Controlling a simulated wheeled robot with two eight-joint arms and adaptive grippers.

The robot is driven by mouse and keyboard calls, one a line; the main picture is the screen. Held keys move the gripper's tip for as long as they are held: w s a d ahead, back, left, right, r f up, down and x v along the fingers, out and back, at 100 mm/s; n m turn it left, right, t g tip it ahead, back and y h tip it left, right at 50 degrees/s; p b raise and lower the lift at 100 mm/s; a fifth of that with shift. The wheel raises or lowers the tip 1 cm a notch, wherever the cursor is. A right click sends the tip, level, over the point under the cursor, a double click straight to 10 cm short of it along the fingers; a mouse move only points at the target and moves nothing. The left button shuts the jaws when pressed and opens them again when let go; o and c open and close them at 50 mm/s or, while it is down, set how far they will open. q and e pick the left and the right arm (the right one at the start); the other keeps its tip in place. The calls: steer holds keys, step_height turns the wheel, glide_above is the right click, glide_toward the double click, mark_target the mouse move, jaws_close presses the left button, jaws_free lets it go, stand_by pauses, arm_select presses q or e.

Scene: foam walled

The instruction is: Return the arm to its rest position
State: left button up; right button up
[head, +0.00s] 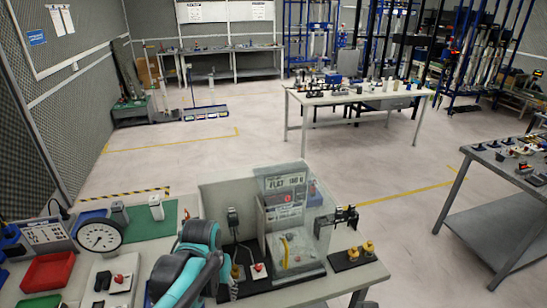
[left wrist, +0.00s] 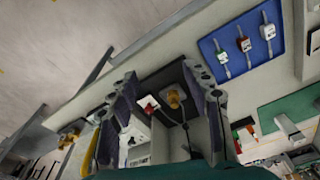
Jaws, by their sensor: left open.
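My left arm, teal and dark grey, comes in at the bottom of the head view over the near bench. My left gripper (head: 226,284) is low beside the black base of the clear-walled machine (head: 292,225), partly hidden by the arm. In the left wrist view the left gripper (left wrist: 158,76) has its two fingers spread apart, with nothing held between them. Beyond the gap show a red button on a white box (left wrist: 149,104) and a brass-coloured knob (left wrist: 175,97). The red button also shows in the head view (head: 258,267). My right gripper is not in view.
A dial gauge (head: 100,235), a red tray (head: 47,272) and a green mat (head: 150,219) are on the bench left of the arm. Brass fittings (head: 360,252) stand at its right end. A blue board with tools (left wrist: 242,45) lies nearby. Open floor lies beyond the bench.

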arm_select(q)
steer(key=s+a+f+t+b, duration=0.1)
steer(key=s+a+t+b, duration=0.1)
steer(key=s+t+b, duration=0.1)
steer(key=s+a+f+n+t+b, duration=0.1)
steer(key=s+f+t+b, duration=0.1)
steer(key=s, duration=0.3)
steer(key=shift+s+a+f+t+b, duration=0.25)
steer(key=shift+s+a+t+b, duration=0.1)
steer(key=shift+t+b, duration=0.25)
steer(key=shift+w, duration=0.1)
stand_by(0.3)
